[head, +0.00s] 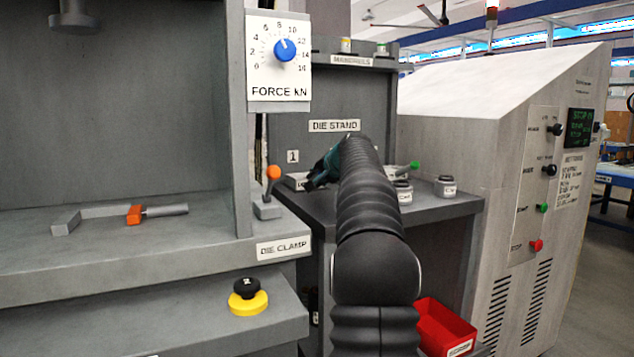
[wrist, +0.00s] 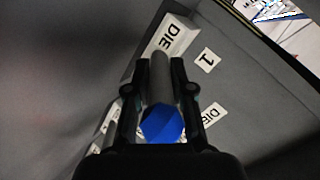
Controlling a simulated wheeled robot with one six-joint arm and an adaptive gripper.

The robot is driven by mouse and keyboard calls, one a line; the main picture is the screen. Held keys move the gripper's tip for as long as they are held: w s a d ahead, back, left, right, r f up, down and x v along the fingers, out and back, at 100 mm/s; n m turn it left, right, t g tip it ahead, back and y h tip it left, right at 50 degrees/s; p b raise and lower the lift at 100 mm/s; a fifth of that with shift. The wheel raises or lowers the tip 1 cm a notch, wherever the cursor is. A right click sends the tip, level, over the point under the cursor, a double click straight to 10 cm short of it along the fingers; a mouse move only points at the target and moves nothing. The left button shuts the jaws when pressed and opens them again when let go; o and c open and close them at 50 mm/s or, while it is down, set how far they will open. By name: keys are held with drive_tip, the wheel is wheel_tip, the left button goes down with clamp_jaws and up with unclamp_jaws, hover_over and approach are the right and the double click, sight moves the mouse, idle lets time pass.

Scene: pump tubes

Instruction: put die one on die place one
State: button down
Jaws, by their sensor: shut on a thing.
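My gripper (head: 319,174) is at the left end of the die stand (head: 340,150) in the head view, beside the "1" sign. In the wrist view my gripper (wrist: 160,66) is shut on a grey cylinder with a blue faceted end, which I take for die one (wrist: 162,122). The die is hidden behind my arm in the head view. A label reading "DIE" (wrist: 176,36) lies just beyond the fingertips, near the "1" sign (wrist: 207,60). It seems to mark die place one, whose seat is hidden. I cannot tell whether the die touches it.
Small grey dies (head: 446,186) stand on the shelf to the right of my arm. An orange-knobbed lever (head: 272,174) stands close left of my gripper, by the press frame. A red bin (head: 444,328) is below the stand. A control cabinet (head: 500,120) stands at right.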

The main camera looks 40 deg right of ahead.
drive_tip(key=shift+r, duration=0.15)
drive_tip(key=c, duration=1)
unclamp_jaws()
drive_tip(key=v, duration=1.2)
drive_tip(key=shift+b, duration=0.4)
drive_tip(key=shift+s, duration=0.1)
